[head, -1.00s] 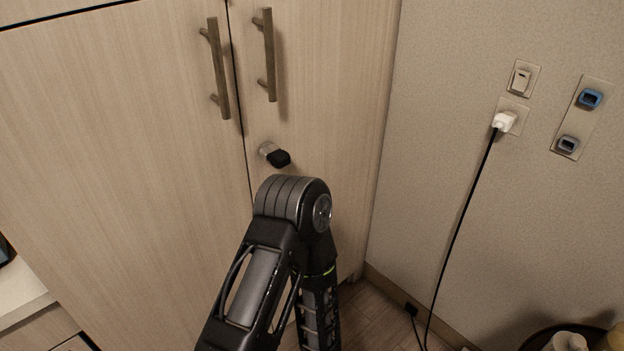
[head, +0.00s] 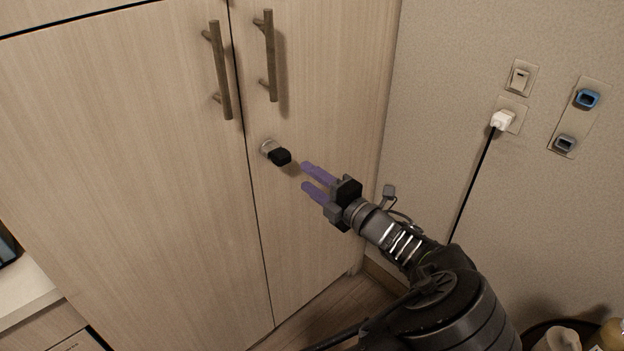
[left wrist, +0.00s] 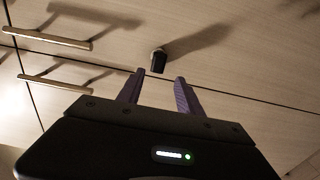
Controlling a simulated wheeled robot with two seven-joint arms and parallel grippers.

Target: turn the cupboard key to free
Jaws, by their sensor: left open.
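The cupboard key (head: 281,157) has a black head and sits in a round metal lock on the right cupboard door, just right of the seam between the doors. My left gripper (head: 304,176) is open, its two purple fingers pointing at the key from the lower right. The fingertips are close to the key but apart from it. In the left wrist view the key (left wrist: 158,62) stands out from the door, ahead of and between the spread fingers (left wrist: 158,78). Nothing is between the fingers. My right gripper is not in view.
Two bar handles, the left (head: 220,70) and the right (head: 267,55), stand out from the doors above the key. On the right wall a white plug (head: 503,120) carries a hanging black cord. A round dark table (head: 535,335) with items stands at the lower right.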

